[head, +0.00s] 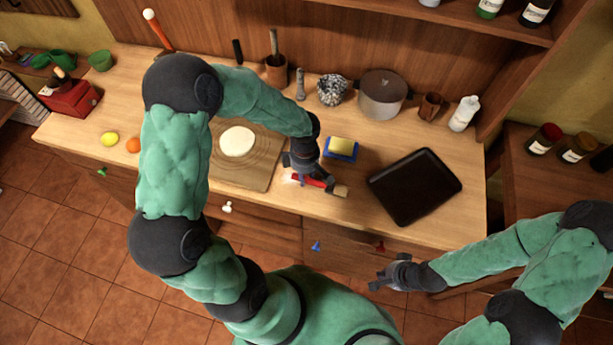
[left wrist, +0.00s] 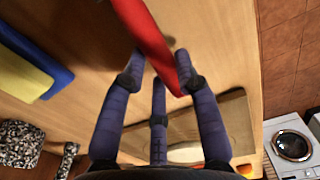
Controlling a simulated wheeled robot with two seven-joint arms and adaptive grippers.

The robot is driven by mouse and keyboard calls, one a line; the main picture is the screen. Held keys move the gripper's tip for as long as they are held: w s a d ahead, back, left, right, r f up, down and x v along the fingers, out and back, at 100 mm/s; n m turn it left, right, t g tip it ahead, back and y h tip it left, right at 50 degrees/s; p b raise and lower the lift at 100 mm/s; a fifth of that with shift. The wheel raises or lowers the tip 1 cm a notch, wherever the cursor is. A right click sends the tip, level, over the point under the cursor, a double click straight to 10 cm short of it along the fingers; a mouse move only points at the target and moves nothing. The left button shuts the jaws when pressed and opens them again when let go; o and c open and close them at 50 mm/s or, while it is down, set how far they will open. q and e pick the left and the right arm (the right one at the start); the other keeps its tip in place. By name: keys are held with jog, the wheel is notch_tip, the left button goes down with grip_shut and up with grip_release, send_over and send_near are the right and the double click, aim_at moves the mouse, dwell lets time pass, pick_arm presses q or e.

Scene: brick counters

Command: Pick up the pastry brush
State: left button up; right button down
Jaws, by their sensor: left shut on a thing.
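The pastry brush (head: 314,183) has a red handle and a tan end pointing right, near the counter's front edge. Its red handle (left wrist: 148,35) also crosses the upper middle of the left wrist view. My left gripper (head: 303,176) reaches down over the brush and is shut on its handle; its dark fingers (left wrist: 160,62) lie on both sides of the handle. I cannot tell whether the brush touches the counter. My right gripper (head: 378,279) is out in front of the counter, away from the brush, and its opening is unclear.
A cutting board (head: 258,178) with white dough (head: 237,141) lies left of the brush. A blue tray (head: 341,155) with a yellow block (head: 341,145) is behind it. A black baking tray (head: 414,186) lies to the right. A pot (head: 382,96) stands at the back.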

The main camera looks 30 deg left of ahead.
pick_arm(q)
jog(key=s+d+r+p, duration=0.1)
jog(key=s+d+r, duration=0.6)
jog(key=s+r, duration=0.4)
jog(key=shift+s+d+r+p, duration=0.3)
jog(key=shift+s+d+p, duration=0.05)
jog(key=shift+s, duration=0.05)
pick_arm(e)
jog(key=shift+r, duration=0.95)
